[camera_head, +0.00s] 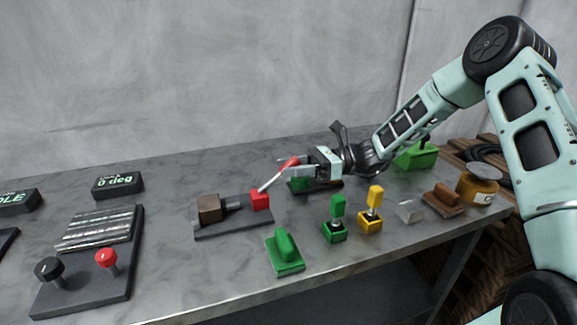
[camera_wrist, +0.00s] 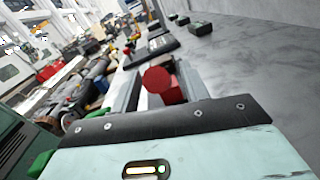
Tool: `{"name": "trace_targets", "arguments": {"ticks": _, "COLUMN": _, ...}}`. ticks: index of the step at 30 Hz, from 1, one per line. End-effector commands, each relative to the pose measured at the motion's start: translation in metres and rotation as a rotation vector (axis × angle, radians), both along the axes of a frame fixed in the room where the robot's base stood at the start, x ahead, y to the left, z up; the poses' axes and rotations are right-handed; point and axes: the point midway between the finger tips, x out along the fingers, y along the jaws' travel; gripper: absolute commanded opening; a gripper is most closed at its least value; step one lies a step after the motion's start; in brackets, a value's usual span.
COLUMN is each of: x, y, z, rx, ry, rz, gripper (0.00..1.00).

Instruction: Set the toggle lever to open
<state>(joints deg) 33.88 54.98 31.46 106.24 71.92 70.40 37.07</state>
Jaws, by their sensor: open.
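The toggle lever (camera_head: 276,176) is a pale rod with a red grip (camera_head: 291,162), slanting up to the right from a red block (camera_head: 260,200) on a dark base plate. My gripper (camera_head: 284,165) is open at the red grip, coming from the right. In the wrist view, the round red end of the grip (camera_wrist: 157,79) shows between the two spread fingers of my gripper (camera_wrist: 158,88). I cannot tell whether either finger touches it. The lever's lower part is hidden in the wrist view.
A brown block (camera_head: 209,208) sits at the left of the lever's plate. Green (camera_head: 335,226) and yellow (camera_head: 370,215) handled pieces and a green block piece (camera_head: 285,252) stand in front. A panel with black and red knobs (camera_head: 106,258) lies left. A green bin (camera_head: 416,156) stands behind right.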

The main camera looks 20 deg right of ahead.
Motion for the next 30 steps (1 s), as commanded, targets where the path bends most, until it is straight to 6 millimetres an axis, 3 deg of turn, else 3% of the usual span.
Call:
{"name": "trace_targets", "arguments": {"ticks": 12, "x": 0.001, "y": 0.009, "z": 0.0, "rx": 0.0, "ry": 0.001, "rz": 0.0, "gripper": 0.45}}
{"name": "trace_targets", "arguments": {"ticks": 17, "x": 0.001, "y": 0.009, "z": 0.0, "rx": 0.0, "ry": 0.001, "rz": 0.0, "gripper": 0.01}}
{"name": "trace_targets", "arguments": {"ticks": 30, "x": 0.001, "y": 0.013, "z": 0.01, "rx": -0.07, "ry": 0.0, "rz": 0.001, "gripper": 0.0}}
